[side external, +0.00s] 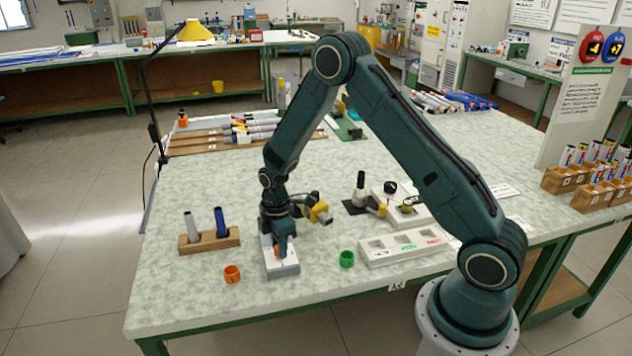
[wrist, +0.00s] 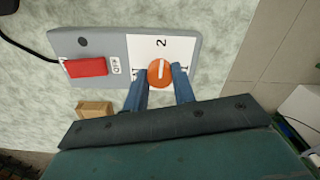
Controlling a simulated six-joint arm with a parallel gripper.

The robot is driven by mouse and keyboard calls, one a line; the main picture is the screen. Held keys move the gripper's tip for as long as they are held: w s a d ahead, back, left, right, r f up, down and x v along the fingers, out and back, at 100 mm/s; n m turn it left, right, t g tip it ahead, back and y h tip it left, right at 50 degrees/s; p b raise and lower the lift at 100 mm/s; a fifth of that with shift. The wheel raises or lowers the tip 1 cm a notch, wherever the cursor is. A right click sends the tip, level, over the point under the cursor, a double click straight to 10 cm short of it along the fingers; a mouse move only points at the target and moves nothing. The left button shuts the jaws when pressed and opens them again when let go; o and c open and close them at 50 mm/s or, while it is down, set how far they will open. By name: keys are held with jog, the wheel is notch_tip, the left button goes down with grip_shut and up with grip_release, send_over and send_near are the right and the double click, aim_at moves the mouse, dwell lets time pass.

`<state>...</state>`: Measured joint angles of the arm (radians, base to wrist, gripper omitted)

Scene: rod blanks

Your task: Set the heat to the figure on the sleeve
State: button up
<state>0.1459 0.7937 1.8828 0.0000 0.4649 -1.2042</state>
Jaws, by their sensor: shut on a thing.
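The heat control is a grey box (side external: 283,270) at the table's front, with a white dial panel (wrist: 150,48). An orange knob (wrist: 160,73) with a white line sits on the panel. The line runs roughly toward a printed 2 (wrist: 161,43); other marks beside the knob are partly hidden by the fingers. My gripper (wrist: 160,76) has its two blue fingers shut on the knob; in the side view my gripper (side external: 281,246) points down over the box. A red switch (wrist: 86,67) is on the box. No figure on a sleeve is legible.
A wooden stand (side external: 209,242) holding a grey and a blue rod is left of the box. An orange ring (side external: 232,274) and a green ring (side external: 346,259) lie on either side. A white tray (side external: 405,248) is to the right. The front left tabletop is clear.

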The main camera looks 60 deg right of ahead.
jog(key=m, duration=1.7)
jog(key=shift+m, duration=0.3)
dwell(0.4)
jog(key=o, duration=1)
jog(key=shift+r, duration=0.1)
